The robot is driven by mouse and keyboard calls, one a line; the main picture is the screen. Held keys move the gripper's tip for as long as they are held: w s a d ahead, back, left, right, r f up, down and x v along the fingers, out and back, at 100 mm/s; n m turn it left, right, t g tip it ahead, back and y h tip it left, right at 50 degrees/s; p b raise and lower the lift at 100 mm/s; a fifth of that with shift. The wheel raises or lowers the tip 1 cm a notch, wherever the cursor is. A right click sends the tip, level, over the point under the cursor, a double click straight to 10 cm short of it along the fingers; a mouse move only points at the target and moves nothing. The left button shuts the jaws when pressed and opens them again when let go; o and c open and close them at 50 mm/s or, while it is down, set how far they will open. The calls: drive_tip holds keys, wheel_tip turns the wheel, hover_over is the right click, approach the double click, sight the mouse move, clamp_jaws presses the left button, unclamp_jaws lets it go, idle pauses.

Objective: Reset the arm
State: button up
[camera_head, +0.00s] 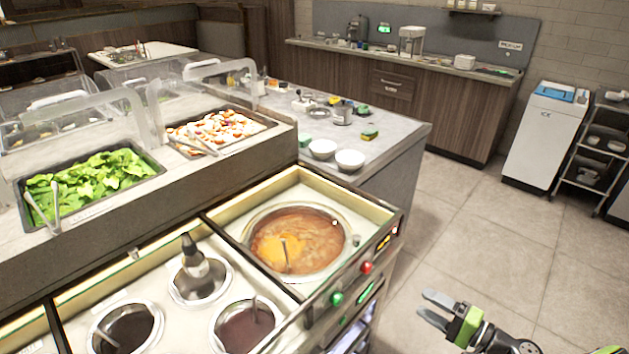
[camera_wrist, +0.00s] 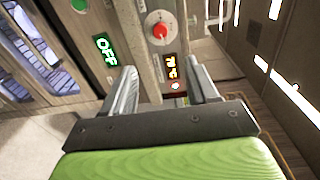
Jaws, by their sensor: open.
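My gripper (camera_head: 432,309) is at the lower right in the head view, over the floor to the right of the sauce counter (camera_head: 388,213). Its two fingers are apart with nothing between them. In the wrist view my gripper (camera_wrist: 163,88) points at the counter's front panel, with a red knob (camera_wrist: 160,30), a green OFF display (camera_wrist: 105,48) and an orange lit display (camera_wrist: 172,70) beyond the fingers. The gap between fingertips and panel is hard to judge.
The counter holds a large pot of orange-brown sauce (camera_head: 310,240) with a ladle, and smaller sauce wells (camera_head: 126,328). Trays of lettuce (camera_head: 85,185) and topped food (camera_head: 222,128) stand behind. Two white bowls (camera_head: 350,160) sit on the grey island. The floor at right is clear.

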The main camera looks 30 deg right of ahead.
drive_tip(key=w+a+r+n+g+p, duration=0.2)
drive_tip(key=w+a+r+n+g, duration=0.4)
drive_tip(key=a, duration=0.4)
drive_tip(key=w+a+r+n+g+p, duration=0.1)
drive_tip(key=w+a+r+n+g, duration=0.25)
drive_tip(key=a+r+g, duration=0.55)
drive_tip(key=s+a+r+n+t+h+p, duration=0.2)
drive_tip(key=s+a+r+n+t+h, duration=0.2)
drive_tip(key=s+a+r, duration=0.8)
drive_tip(key=s+n+h, duration=0.1)
drive_tip(key=s, duration=0.1)
drive_tip(key=shift+s+a+r+h+p, duration=0.15)
drive_tip(key=shift+s+r+h+p, duration=0.05)
drive_tip(key=shift+s+h+p, duration=0.1)
